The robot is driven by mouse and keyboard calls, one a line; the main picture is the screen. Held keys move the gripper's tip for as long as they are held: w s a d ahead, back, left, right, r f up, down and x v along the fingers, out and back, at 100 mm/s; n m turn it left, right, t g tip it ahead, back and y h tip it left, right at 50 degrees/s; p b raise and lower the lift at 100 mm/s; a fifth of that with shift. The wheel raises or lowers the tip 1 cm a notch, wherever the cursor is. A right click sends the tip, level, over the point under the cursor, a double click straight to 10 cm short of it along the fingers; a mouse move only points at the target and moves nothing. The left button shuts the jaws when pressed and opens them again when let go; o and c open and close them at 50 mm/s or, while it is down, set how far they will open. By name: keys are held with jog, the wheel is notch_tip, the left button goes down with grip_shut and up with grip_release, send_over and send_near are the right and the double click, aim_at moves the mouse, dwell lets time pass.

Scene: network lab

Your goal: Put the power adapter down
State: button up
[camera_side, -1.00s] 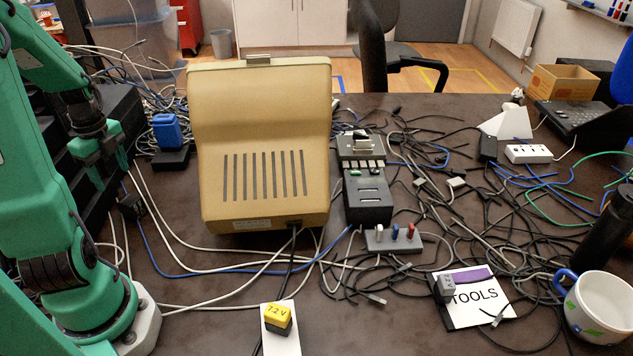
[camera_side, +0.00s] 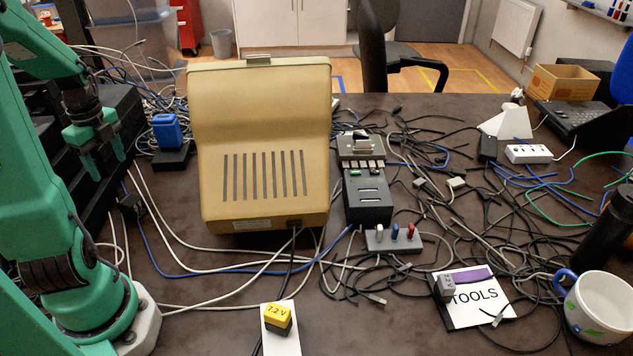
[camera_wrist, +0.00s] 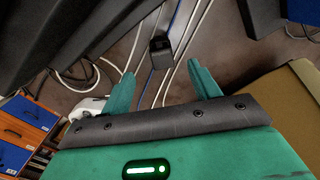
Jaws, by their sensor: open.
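A small black block, which looks like the power adapter (camera_side: 131,206), rests on the dark table at the left, beside thin white and blue cables. It also shows in the wrist view as a dark box (camera_wrist: 160,52), beyond my fingertips and roughly in line with the gap between them. My gripper (camera_side: 107,166) is open and empty, above the adapter and a little to its left. Its two green fingers (camera_wrist: 162,78) are spread apart in the wrist view and touch nothing that I can see.
A black stepped rack (camera_side: 60,180) stands close behind my gripper. A blue block (camera_side: 166,130) sits on a black base nearby. A large beige case (camera_side: 262,110) stands to the right. Cables (camera_side: 200,262) cross the table. A yellow block (camera_side: 275,314) is at the front.

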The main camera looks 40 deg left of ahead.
jog(key=w+d+r+n+t, duration=0.2)
jog(key=d+r+n, duration=0.1)
jog(key=d, duration=0.6)
jog(key=w+d+r+n+t, duration=0.1)
jog(key=d+r+n, duration=0.3)
jog(key=d, duration=0.6)
jog(key=w+d+r+n+t, duration=0.2)
jog(key=d+n, duration=0.4)
jog(key=d, duration=0.3)
jog(key=shift+w+d+r+t, duration=0.3)
jog(key=shift+w+r, duration=0.2)
jog(key=shift+r, duration=0.7)
